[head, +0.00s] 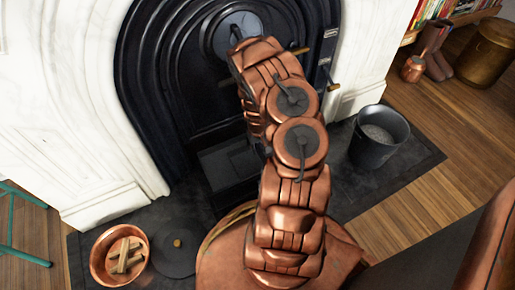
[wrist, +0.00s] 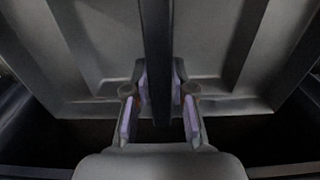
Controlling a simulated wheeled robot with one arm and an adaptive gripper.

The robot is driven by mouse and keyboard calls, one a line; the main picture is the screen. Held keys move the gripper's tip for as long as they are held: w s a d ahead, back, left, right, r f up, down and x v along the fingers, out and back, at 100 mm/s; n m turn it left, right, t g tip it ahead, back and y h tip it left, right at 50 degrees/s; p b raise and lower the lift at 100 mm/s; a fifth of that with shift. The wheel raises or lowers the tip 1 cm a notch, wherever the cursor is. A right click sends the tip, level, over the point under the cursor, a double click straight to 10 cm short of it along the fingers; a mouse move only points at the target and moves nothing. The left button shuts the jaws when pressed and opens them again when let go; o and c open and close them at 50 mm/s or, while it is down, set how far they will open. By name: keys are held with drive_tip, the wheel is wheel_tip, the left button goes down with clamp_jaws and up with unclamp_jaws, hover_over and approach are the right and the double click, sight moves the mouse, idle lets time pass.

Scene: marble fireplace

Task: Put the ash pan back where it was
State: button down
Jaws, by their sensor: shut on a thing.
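The ash pan (wrist: 210,65) is a dark grey tray with ribbed sides that fills much of the wrist view, with a dark upright bar in front of it. My gripper (wrist: 160,118) has its two purple-padded fingers either side of that bar and is shut on the pan's handle. In the head view, a dark tray-like shape (head: 228,165) shows low in the fireplace (head: 150,100) opening, left of my arm. My arm hides the gripper and its grip there. I cannot tell how far in the pan sits.
A dark bucket (head: 365,153) of grey ash stands on the hearth (head: 410,165) at the right. A copper bowl (head: 98,262) of wood pieces and a round black lid (head: 178,258) lie at the lower left. A brass bin (head: 488,55) stands at the far right.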

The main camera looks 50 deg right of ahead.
drive_tip(key=shift+f, duration=0.15)
drive_tip(key=c, duration=1)
unclamp_jaws()
wheel_tip(320, 180, up, 12)
drive_tip(key=r+p, duration=0.1)
drive_tip(key=p, duration=0.4)
drive_tip(key=s+a+r+n+g+y, duration=0.1)
drive_tip(key=s+a+r, duration=0.2)
drive_tip(key=a+r, duration=0.8)
drive_tip(key=s+a+r+n+g, duration=0.1)
drive_tip(key=s+a+r, duration=0.1)
drive_tip(key=a+r, duration=0.95)
drive_tip(key=s+a+r, duration=0.3)
drive_tip(key=s, duration=0.3)
drive_tip(key=s+a+r+n+g, duration=0.1)
drive_tip(key=s+a+r, duration=0.2)
drive_tip(key=s, duration=0.4)
drive_tip(key=s+a+r+n+h, duration=0.1)
drive_tip(key=s+a+r, duration=0.3)
drive_tip(key=s, duration=0.2)
drive_tip(key=shift+s+a+g, duration=0.15)
drive_tip(key=shift+s+g, duration=0.2)
drive_tip(key=shift+g, duration=0.05)
